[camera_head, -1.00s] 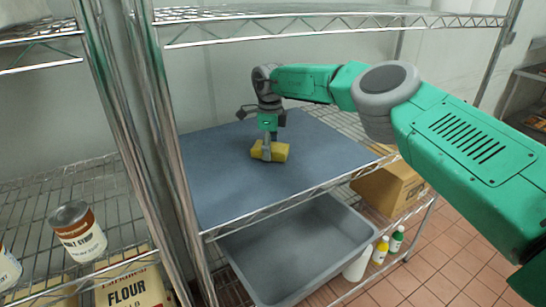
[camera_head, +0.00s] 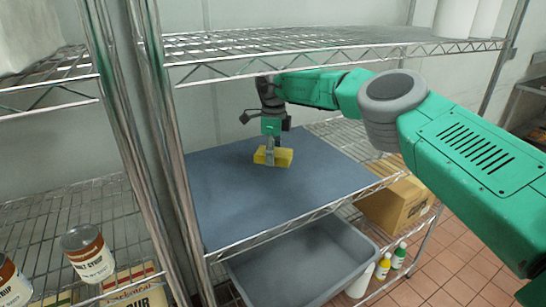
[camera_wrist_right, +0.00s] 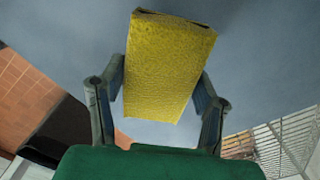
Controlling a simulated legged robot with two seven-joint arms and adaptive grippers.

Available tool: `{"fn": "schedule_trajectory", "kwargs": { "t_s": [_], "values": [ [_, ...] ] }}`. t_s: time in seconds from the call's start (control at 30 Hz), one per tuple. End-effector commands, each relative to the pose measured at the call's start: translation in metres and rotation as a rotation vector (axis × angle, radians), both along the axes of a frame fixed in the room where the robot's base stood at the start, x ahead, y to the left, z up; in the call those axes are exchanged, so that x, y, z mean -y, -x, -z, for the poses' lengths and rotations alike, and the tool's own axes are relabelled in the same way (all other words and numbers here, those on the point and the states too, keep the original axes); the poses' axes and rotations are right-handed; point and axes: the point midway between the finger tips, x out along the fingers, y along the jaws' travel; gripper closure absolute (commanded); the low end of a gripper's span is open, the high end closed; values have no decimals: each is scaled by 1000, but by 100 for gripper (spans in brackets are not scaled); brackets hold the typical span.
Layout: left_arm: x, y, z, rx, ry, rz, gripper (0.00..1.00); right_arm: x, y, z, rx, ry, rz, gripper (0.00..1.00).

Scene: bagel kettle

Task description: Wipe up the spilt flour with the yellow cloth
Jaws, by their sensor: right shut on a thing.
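The yellow cloth (camera_head: 284,158) is a thick folded block on the blue-grey mat (camera_head: 230,205) of the middle shelf, toward the back. My right gripper (camera_head: 269,156) points down from above and is shut on the cloth. In the right wrist view the cloth (camera_wrist_right: 166,65) sits between the two fingers, over the blue-grey surface. Whether its underside presses on the mat is hard to tell. I cannot make out spilt flour; the cloth and gripper hide part of the mat. My left gripper is not in view.
Shelf posts (camera_head: 160,130) stand left of the mat, and a wire shelf (camera_head: 320,48) hangs above it. A grey tub (camera_head: 300,270), a cardboard box (camera_head: 398,203) and bottles (camera_head: 383,266) are below. A syrup can (camera_head: 88,253) stands on the left rack. The mat's front is clear.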

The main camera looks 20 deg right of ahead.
Motion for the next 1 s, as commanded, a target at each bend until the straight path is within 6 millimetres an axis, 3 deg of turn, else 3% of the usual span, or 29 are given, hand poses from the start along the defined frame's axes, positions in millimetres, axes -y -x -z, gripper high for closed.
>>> {"fn": "schedule_trajectory", "kwargs": {
  "t_s": [0.37,0.73,1.0],
  "values": [
    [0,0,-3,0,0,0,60,0,0,-5,0,0,0,66],
    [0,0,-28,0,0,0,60,0,0,-35,1,-1,1,66],
    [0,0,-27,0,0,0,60,0,0,-33,0,0,0,66]
  ]
}}
